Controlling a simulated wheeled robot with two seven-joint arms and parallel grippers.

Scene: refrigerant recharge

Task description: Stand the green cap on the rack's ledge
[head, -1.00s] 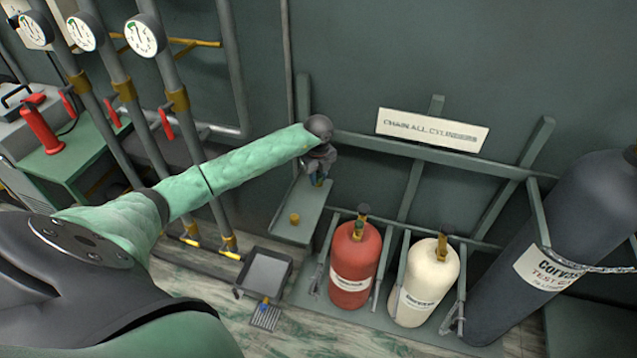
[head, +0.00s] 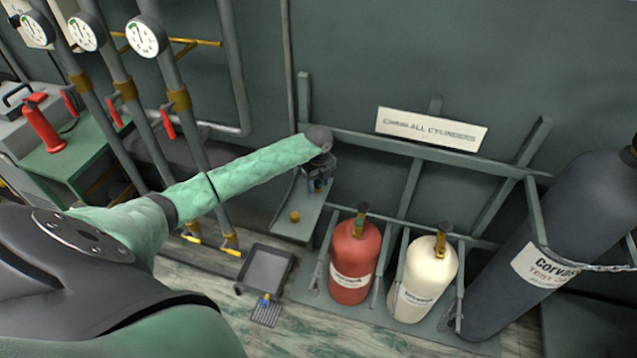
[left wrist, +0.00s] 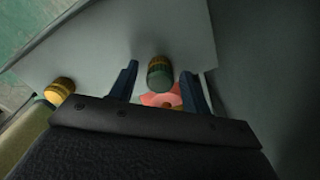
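The green cap (left wrist: 160,74), dark green with a brass-coloured band, is between and slightly beyond the fingertips of my left gripper (left wrist: 160,78) in the left wrist view. The fingers are open, with a gap on each side of the cap. The cap looks to stand on the rack's grey ledge (left wrist: 95,45), close to its edge. In the head view my left gripper (head: 318,184) is over the far end of the ledge (head: 290,231) and the green cap cannot be made out there. My right gripper is in neither view.
A brass cap (head: 294,216) stands nearer on the ledge. A red cylinder (head: 352,262) and a cream cylinder (head: 425,278) stand right of it, with a large dark cylinder (head: 555,235) beyond. A dark tray (head: 266,267) lies on the floor below. Gauged pipes (head: 120,85) are at left.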

